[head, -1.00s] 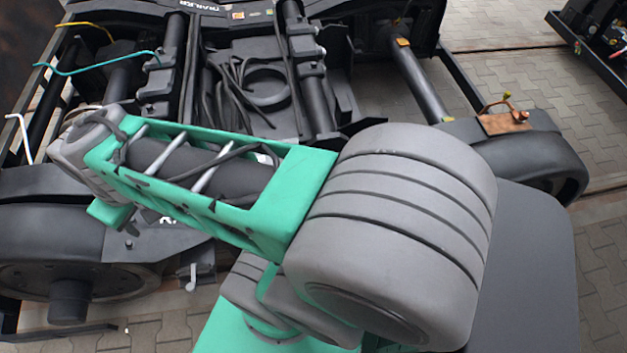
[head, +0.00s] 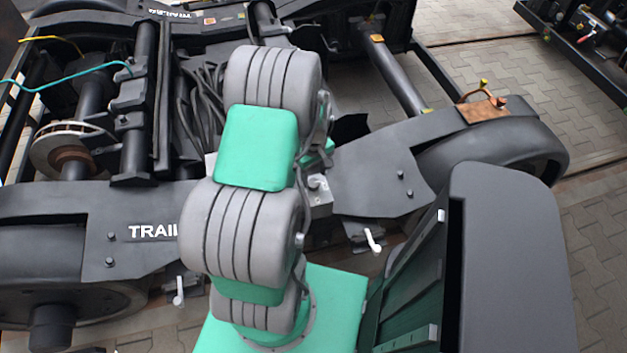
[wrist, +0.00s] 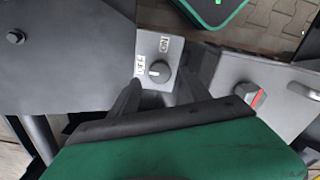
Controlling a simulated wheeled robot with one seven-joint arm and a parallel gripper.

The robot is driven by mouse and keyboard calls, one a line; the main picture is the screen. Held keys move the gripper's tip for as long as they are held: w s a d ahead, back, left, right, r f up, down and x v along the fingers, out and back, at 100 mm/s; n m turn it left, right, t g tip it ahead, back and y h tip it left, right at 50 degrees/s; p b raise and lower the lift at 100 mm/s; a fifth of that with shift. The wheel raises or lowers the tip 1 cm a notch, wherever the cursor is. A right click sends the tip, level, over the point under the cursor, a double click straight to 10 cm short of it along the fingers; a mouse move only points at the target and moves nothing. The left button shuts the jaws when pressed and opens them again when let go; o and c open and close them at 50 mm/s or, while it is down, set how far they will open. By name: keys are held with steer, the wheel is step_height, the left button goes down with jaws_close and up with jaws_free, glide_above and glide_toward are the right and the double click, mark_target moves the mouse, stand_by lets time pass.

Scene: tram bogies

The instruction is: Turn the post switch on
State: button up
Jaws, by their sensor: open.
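The post switch (wrist: 158,71) is a round dark knob on a grey box, seen in the wrist view. An ON label is above it and an OFF label is at its left; the knob's white mark points left, toward the OFF label. My gripper (wrist: 159,86) is open, with its two dark fingers on either side of the knob's lower part. I cannot tell if they touch it. In the head view the grey box (head: 320,200) stands by the bogie frame, just right of my arm, which hides my fingers.
A red-marked part (wrist: 258,98) sits on the grey frame to the right in the wrist view. A white lever (head: 373,240) hangs below the frame. Paved floor (head: 500,65) is open at right.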

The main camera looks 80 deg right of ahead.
mark_target(313, 183)
step_height(313, 183, down, 4)
steer(key=shift+r, duration=0.15)
jaws_close()
stand_by(0.6)
